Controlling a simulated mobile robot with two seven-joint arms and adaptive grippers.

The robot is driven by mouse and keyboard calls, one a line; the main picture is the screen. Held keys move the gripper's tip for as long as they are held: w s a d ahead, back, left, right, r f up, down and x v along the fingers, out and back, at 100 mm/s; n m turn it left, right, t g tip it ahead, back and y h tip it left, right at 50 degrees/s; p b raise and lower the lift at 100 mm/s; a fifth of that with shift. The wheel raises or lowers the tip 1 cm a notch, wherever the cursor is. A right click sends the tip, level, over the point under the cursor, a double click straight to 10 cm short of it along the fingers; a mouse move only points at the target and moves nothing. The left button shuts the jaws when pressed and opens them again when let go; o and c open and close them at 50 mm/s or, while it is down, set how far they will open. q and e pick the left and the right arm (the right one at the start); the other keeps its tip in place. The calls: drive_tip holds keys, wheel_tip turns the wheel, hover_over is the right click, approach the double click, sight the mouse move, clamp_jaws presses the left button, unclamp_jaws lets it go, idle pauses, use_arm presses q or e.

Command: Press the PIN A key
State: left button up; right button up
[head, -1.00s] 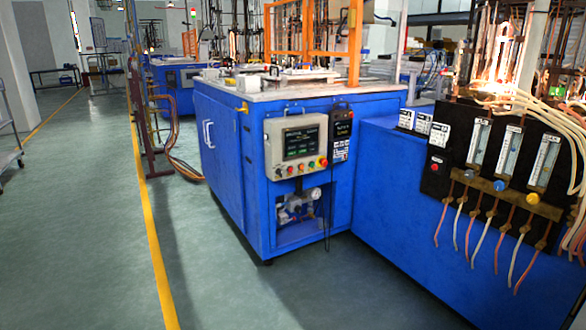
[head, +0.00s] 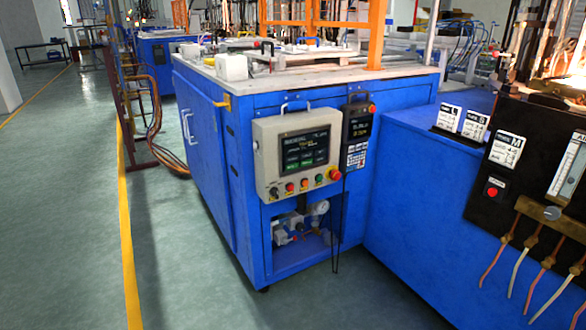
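A light grey control panel (head: 297,153) is mounted on the front of the blue machine cabinet. Its dark screen (head: 303,148) shows small lines of text and green fields, and a row of coloured buttons and a red knob sit below it. A black handheld unit (head: 357,133) with a lit display and a small keypad (head: 357,155) hangs to the right of the panel, with a cable below. The key labels are too small to read, so I cannot tell which key is PIN A. Neither of my grippers is in view.
The blue cabinet (head: 205,150) stands ahead, with a lower blue bench (head: 430,190) joined at its right. Gas flow meters (head: 566,165) and hoses are at the far right, near a glowing flame. The green floor (head: 75,210) at left is clear, marked by a yellow line (head: 128,230).

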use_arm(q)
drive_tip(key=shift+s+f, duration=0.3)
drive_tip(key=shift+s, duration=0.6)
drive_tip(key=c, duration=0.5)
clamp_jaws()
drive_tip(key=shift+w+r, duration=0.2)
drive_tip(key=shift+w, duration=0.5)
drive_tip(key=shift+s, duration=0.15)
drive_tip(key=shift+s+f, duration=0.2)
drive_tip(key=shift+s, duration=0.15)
